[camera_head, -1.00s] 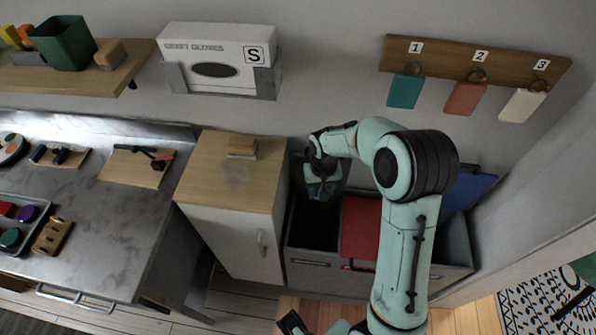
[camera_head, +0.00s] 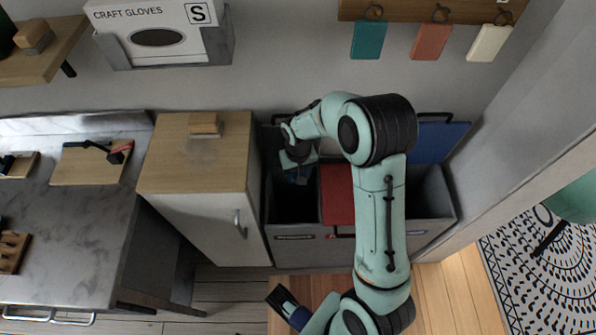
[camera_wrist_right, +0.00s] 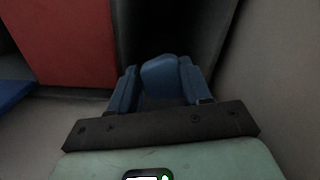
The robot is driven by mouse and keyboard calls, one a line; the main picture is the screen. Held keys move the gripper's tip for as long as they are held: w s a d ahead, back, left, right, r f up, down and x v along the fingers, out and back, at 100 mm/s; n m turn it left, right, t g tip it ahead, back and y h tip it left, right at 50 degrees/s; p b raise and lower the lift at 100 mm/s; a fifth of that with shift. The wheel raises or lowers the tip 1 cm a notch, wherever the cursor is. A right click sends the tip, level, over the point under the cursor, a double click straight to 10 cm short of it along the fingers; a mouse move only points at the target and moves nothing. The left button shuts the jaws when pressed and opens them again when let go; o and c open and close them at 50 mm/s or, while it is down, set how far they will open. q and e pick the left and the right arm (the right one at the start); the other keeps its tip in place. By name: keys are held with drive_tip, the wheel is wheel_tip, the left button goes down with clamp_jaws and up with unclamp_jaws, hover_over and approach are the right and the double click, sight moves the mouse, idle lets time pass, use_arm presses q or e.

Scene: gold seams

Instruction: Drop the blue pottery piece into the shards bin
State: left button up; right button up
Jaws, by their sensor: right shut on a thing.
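My right gripper (camera_head: 296,177) points down into the open left compartment of a grey bin unit (camera_head: 291,247) in the head view. In the right wrist view, my right gripper (camera_wrist_right: 155,88) is shut on the blue pottery piece (camera_wrist_right: 161,77), which sits between its two blue fingers. The dark inside of the compartment lies beyond the piece. In the head view, the piece is too small to tell from the fingers. A dark end at the bottom (camera_head: 284,298) looks like my left gripper; its jaws are unclear. The bin's front labels are too small to read.
A red lid (camera_head: 336,192) covers the middle compartment. A blue lid (camera_head: 440,142) stands raised behind the open right compartment. A white cabinet with a wooden top (camera_head: 172,170) stands close to the left of the bin. Colored tags (camera_head: 431,42) hang on the wall above.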

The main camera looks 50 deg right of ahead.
drive_tip(key=o, duration=1.1)
drive_tip(key=shift+o, duration=0.2)
drive_tip(key=shift+r, duration=0.1)
wheel_tip(320, 180, up, 13)
drive_tip(key=p, duration=0.2)
drive_tip(key=shift+r, duration=0.15)
